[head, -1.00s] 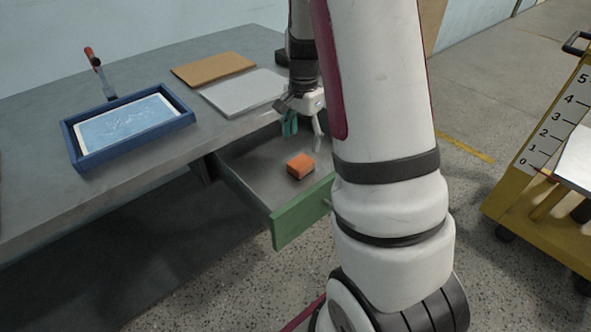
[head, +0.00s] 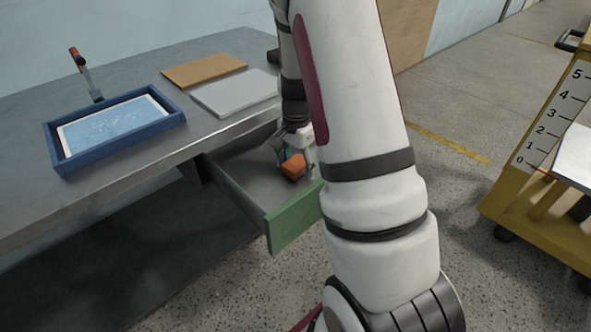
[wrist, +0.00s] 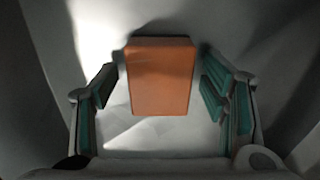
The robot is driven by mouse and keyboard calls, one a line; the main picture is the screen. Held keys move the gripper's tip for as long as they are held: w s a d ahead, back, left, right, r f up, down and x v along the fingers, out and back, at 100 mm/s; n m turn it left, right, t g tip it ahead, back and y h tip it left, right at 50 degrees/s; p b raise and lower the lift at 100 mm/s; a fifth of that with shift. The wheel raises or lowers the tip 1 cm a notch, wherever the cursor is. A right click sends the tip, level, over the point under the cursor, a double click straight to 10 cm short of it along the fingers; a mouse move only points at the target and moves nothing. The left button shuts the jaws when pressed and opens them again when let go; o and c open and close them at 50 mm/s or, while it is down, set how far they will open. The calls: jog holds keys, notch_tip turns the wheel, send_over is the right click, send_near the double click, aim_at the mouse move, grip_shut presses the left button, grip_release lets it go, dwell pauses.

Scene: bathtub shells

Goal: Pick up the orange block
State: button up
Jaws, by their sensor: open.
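The orange block (head: 293,167) lies in the open grey drawer (head: 240,195) with the green front (head: 294,218). My gripper (head: 293,160) is down inside the drawer at the block. In the wrist view the block (wrist: 160,78) shows between the two teal-padded fingers of my open gripper (wrist: 162,92). A gap shows on each side of it, a little wider on the left. The block reaches beyond the fingertips at the top of the picture. In the head view, my arm hides the right part of the drawer.
The drawer walls stand close around my gripper. On the grey table above are a blue-framed tray (head: 115,130), a grey panel (head: 235,92), a brown board (head: 204,70) and a red-tipped tool (head: 86,74). A yellow cart (head: 530,165) stands at the right.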

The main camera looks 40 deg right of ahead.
aim_at(296, 163)
jog(key=c, duration=1.3)
jog(key=shift+c, duration=0.2)
jog(key=shift+r, duration=0.1)
notch_tip(296, 163, up, 10)
jog(key=p, duration=0.3)
